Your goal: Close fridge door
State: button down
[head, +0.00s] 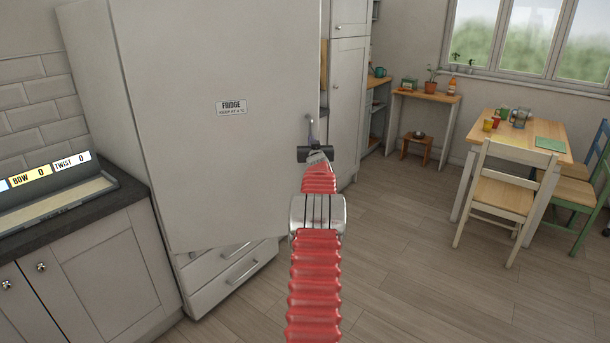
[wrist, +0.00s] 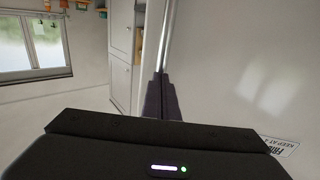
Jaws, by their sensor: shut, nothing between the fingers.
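The fridge door (head: 225,150) is a large pale grey panel with a "FRIDGE" label. It stands swung out from the cabinet, its lower edge jutting over the drawers beneath. My gripper (head: 310,128) is at the door's right edge, about mid-height, its fingers shut and empty. In the wrist view, which looks upside down, my dark gripper fingers (wrist: 162,98) are together beside a shiny upright metal strip. The door face (wrist: 240,70) fills the right side, with its label low down. I cannot tell whether the fingers touch the door. The fridge interior is mostly hidden behind the door.
White drawers (head: 232,275) lie below the door. A dark counter (head: 75,208) with a tray is at left. A tall white cupboard (head: 347,100) stands behind on the right. A dining table (head: 545,135) and chairs are farther right. The wooden floor (head: 410,260) between is clear.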

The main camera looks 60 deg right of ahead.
jog(key=shift+s+a, duration=0.1)
jog(key=shift+a, duration=0.05)
jog(key=v, duration=1.3)
jog(key=shift+a, duration=0.3)
dwell(0.4)
jog(key=shift+s, duration=0.15)
